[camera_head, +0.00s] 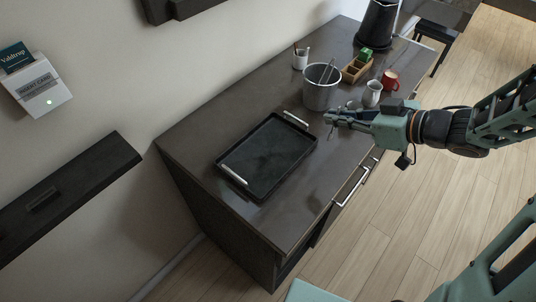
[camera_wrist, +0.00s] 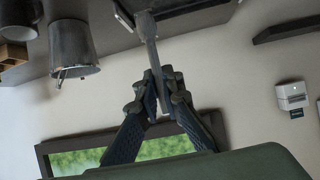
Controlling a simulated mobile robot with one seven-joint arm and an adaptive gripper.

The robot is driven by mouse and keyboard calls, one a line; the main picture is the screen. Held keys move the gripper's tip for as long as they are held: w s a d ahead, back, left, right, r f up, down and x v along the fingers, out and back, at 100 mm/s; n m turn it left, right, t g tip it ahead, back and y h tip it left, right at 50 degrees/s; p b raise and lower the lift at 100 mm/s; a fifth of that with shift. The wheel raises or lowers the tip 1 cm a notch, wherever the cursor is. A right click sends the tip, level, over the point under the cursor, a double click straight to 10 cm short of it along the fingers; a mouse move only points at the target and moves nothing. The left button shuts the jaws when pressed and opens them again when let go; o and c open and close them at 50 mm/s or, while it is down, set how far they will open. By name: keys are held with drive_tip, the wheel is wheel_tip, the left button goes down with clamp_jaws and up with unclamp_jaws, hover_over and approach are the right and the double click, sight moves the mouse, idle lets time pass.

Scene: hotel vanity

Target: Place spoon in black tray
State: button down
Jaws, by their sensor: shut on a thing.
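The black tray (camera_head: 262,160) lies on the dark vanity top and looks empty, with a light handle at each of two ends. My gripper (camera_head: 328,117) is above the vanity, just right of the tray's far end. In the wrist view my gripper (camera_wrist: 160,76) is shut on the grey spoon (camera_wrist: 148,32), which extends from between the fingertips toward the top of the picture. A dark tray edge (camera_wrist: 124,16) shows near the spoon's far end. In the head view the spoon is too small to make out clearly.
A grey metal bucket (camera_head: 319,96) stands behind my gripper; it also shows in the wrist view (camera_wrist: 73,42). A white cup (camera_head: 372,95), a red mug (camera_head: 390,81), a wooden box (camera_head: 352,74) and a black container (camera_head: 376,24) stand farther back. The vanity's near end is clear.

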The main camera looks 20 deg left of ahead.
drive_tip(key=s+a+f+b, duration=0.1)
drive_tip(key=s+a+f, duration=0.15)
drive_tip(key=a, duration=0.95)
drive_tip(key=a+f, duration=0.1)
drive_tip(key=f, duration=0.2)
drive_tip(key=a+f+b, duration=0.1)
drive_tip(key=a+f, duration=0.1)
drive_tip(key=f, duration=0.1)
drive_tip(key=a+f, duration=0.2)
drive_tip(key=f, duration=0.1)
drive_tip(key=shift+w+b, duration=0.25)
drive_tip(key=shift+b, duration=0.15)
drive_tip(key=shift+f, duration=0.3)
drive_tip(key=shift+f, duration=0.1)
drive_tip(key=shift+f, duration=0.15)
drive_tip(key=c, duration=2.1)
unclamp_jaws()
